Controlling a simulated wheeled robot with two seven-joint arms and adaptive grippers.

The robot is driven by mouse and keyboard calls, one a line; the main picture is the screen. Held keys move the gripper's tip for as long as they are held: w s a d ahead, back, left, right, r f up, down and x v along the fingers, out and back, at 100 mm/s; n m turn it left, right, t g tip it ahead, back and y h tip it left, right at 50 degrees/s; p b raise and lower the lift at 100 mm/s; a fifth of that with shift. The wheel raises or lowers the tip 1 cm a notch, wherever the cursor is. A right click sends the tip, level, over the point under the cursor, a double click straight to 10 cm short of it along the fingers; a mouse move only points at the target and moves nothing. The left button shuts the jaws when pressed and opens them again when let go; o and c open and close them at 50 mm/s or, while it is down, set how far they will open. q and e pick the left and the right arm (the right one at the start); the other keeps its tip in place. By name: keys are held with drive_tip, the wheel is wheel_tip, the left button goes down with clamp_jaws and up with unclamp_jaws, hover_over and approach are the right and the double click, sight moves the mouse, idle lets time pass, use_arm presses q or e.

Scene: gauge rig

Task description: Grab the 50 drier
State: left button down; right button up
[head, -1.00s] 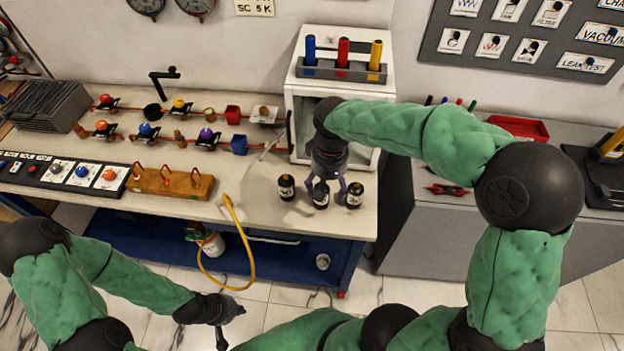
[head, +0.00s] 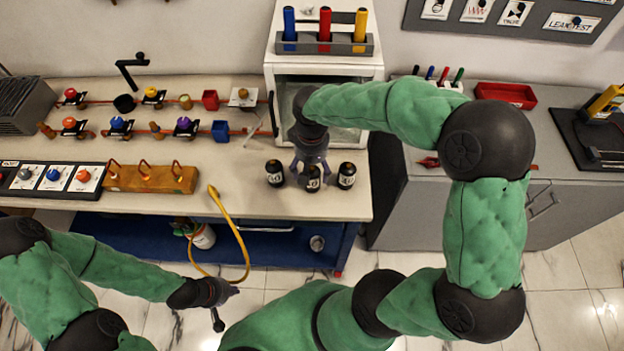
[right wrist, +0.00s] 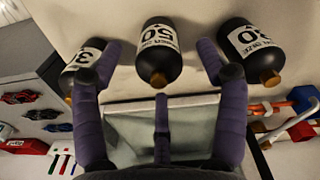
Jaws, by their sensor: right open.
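Three black drier bottles with white labels stand in a row near the table's front right. The middle one, the 50 drier (head: 313,180), reads 50 in the right wrist view (right wrist: 159,52). A left bottle (head: 275,173) and a right bottle (head: 346,175) flank it; their labels are only partly legible. My right gripper (head: 312,168) is open just behind the 50 drier. In the right wrist view its outer fingers spread to either side of that bottle, and no grip on it shows. My left gripper (head: 222,305) hangs low in front of the table; its finger opening is unclear.
A white cabinet (head: 282,62) with blue, red and yellow cylinders in a rack stands behind the bottles. A wooden block (head: 150,180) with hooks and a yellow hose (head: 228,215) lie to the left. Bare tabletop surrounds the bottles in front.

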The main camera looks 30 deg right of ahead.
wheel_tip(320, 180, down, 4)
drive_tip(key=shift+w+d+r+b, duration=0.1)
drive_tip(key=shift+d+r+b, duration=0.1)
drive_tip(key=shift+b, duration=0.35)
drive_tip(key=shift+a, duration=0.1)
drive_tip(key=c, duration=1.4)
drive_tip(key=shift+c, duration=0.2)
drive_tip(key=shift+r, duration=0.2)
